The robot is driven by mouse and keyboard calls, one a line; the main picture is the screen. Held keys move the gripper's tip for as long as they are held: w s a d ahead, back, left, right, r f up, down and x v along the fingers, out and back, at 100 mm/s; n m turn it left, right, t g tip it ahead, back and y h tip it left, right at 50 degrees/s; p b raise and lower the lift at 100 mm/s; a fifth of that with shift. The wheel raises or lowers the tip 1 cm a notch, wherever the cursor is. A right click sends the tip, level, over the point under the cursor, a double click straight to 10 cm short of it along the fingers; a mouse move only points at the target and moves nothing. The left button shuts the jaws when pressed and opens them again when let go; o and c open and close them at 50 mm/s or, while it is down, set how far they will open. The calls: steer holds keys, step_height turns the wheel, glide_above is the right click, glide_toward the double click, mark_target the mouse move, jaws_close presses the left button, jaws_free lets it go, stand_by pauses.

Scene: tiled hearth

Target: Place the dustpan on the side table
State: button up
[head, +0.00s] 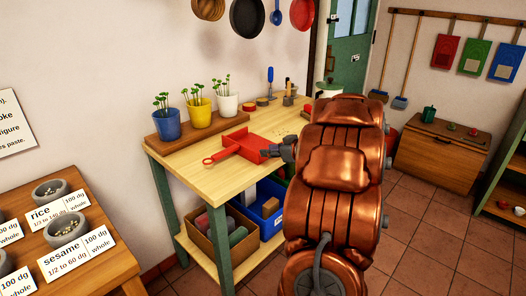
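A red dustpan (248,142) is at the light wooden top of a green-legged table (205,185), its looped handle pointing left toward the front edge. I cannot tell whether it rests flat on the top or is held slightly above it. My gripper (271,151), grey, is at the right side of the dustpan, with its fingertips close to or touching the pan's edge. The fingers are small and partly merged with the pan, so their opening is unclear. My copper-coloured arm hides the right part of the table.
Potted plants in blue, yellow and white pots (198,112) stand on a wooden riser along the table's back. Small tools sit at the back right. Bins (222,232) fill the lower shelf. A spice table (85,255) is at left; a wooden chest (440,155) stands at right.

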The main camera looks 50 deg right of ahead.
steer(key=shift+s+r, duration=0.1)
steer(key=shift+s, duration=0.35)
steer(key=w+r+m+g+h, duration=0.1)
steer(key=w+r+h, duration=0.3)
steer(key=r, duration=0.1)
steer(key=s+a+r+m+g+h, duration=0.1)
steer(key=a+m+g+h, duration=0.15)
steer(key=a, duration=0.35)
steer(key=s+a+f+n+g+y, duration=0.1)
steer(key=s+a+f+g+y, duration=0.1)
steer(key=s+a, duration=0.8)
steer(key=s+a+f+n+g+y, duration=0.1)
steer(key=s+a+f+g, duration=0.4)
steer(key=s+a, duration=0.5)
steer(key=s+a+f+n+g+y, duration=0.1)
steer(key=s+a+f+g+y, duration=0.2)
steer(key=s+a, duration=0.8)
steer(key=a+g+y, duration=0.1)
steer(key=a+g, duration=0.1)
steer(key=a, duration=0.4)
steer(key=shift+a+f+n, duration=0.15)
steer(key=shift+a+n, duration=0.2)
steer(key=shift+a, duration=0.05)
